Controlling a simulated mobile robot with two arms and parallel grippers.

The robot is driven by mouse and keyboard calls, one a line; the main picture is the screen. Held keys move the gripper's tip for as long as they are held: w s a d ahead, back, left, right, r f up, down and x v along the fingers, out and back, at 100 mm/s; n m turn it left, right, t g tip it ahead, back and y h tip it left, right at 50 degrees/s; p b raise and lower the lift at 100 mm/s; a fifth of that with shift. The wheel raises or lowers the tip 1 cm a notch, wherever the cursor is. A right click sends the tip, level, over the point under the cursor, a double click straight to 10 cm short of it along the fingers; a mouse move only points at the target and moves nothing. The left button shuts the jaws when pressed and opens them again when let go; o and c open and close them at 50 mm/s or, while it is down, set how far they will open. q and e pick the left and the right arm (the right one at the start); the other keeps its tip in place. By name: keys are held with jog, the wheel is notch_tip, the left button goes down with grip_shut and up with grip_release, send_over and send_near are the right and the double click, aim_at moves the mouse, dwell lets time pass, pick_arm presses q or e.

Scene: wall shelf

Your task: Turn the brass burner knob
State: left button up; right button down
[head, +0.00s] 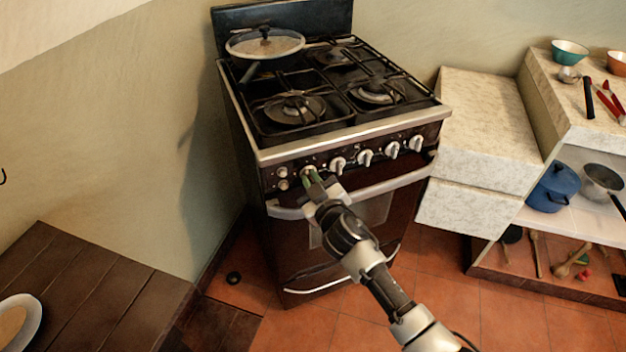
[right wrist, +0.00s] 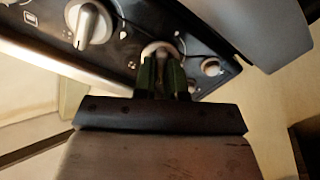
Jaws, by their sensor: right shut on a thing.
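The stove (head: 330,110) stands against the wall with a row of knobs along its front panel. My right gripper (head: 312,176) is at the leftmost large knob of the row, and its fingers hide most of that knob. In the right wrist view my right gripper (right wrist: 161,72) has its dark green fingers on either side of the knob (right wrist: 160,50), shut on it. Its pale round base shows behind the fingertips. The colour of the knob's grip cannot be told clearly. My left gripper is not in view.
Other silver knobs (head: 365,157) sit to the right, one close by in the right wrist view (right wrist: 90,24). The oven handle (head: 375,188) runs just below the panel. A lidded pan (head: 265,43) stands on the back left burner. A wooden table (head: 90,290) is at lower left.

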jog(key=n, duration=0.5)
jog(key=shift+n, duration=0.3)
jog(key=n, duration=0.5)
jog(key=shift+a+f, duration=0.1)
jog(key=shift+f, duration=0.05)
jog(key=c, duration=1.2)
grip_release()
jog(key=shift+s, duration=0.1)
jog(key=p+v, duration=0.1)
jog(key=v, duration=0.9)
jog(key=shift+s, duration=0.3)
